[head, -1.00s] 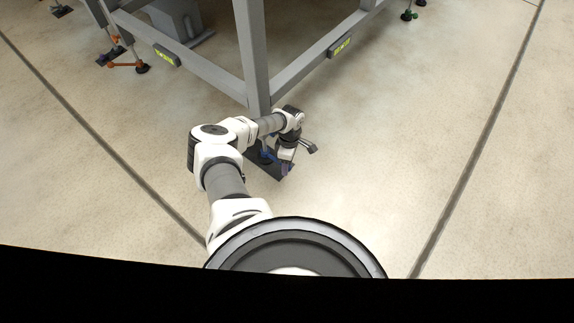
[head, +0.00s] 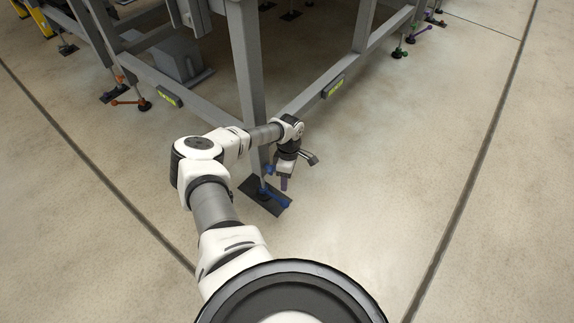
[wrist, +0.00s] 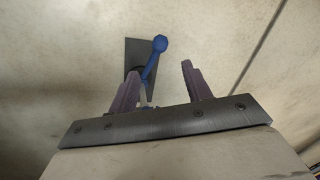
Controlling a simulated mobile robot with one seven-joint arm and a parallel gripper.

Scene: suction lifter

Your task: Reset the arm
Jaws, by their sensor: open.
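My gripper (head: 284,184) hangs fingers-down at the end of my bent arm, just right of the front leg of the grey frame. In the wrist view my gripper (wrist: 165,88) shows two purple fingers spread apart with nothing between their tips. A blue handle (head: 274,195) sits at the foot of that leg, over a dark foot plate (head: 262,207). In the wrist view the blue handle (wrist: 153,58) lies beyond the left finger, which seems to hide part of it. I cannot tell whether the finger touches it.
The grey steel frame (head: 248,75) rises close beside my arm. Its rails carry yellow-lettered labels. An orange handle (head: 128,102) is at a leg on the left, and a green one (head: 398,53) at the far right. The floor to the right is clear.

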